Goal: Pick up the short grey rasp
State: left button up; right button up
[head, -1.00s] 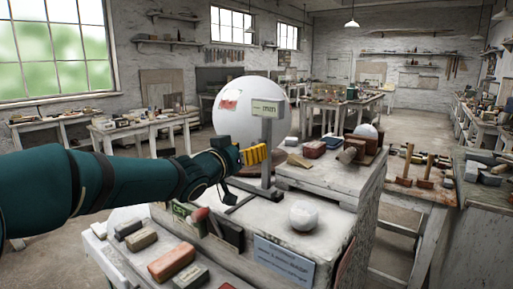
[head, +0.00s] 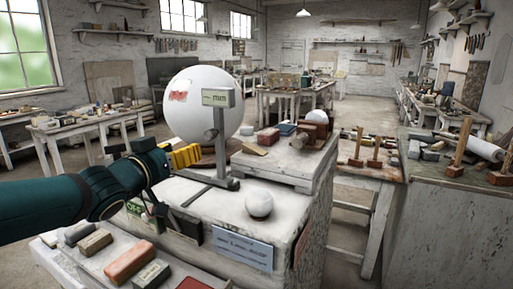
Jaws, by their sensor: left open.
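I cannot make out a short grey rasp for certain in the head view. Small grey and dark blocks (head: 151,275) lie with a reddish block (head: 128,262) on the low ledge at the front left. My left gripper (head: 186,157), with yellow ribbed fingers, is open and appears empty. In the picture it is left of the grey upright stand (head: 219,150) and just below the large white sphere (head: 203,105); whether it touches either I cannot tell. My right gripper is out of view.
A small white sphere (head: 259,204) sits on the white plinth top (head: 290,212), above a blue-grey label (head: 242,249). Blocks lie on a raised step behind. A side bench (head: 450,205) with wooden-handled mallets stands at right. Open floor (head: 362,114) lies beyond.

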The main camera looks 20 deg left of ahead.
aim_at(84, 229)
jog(key=k, duration=1)
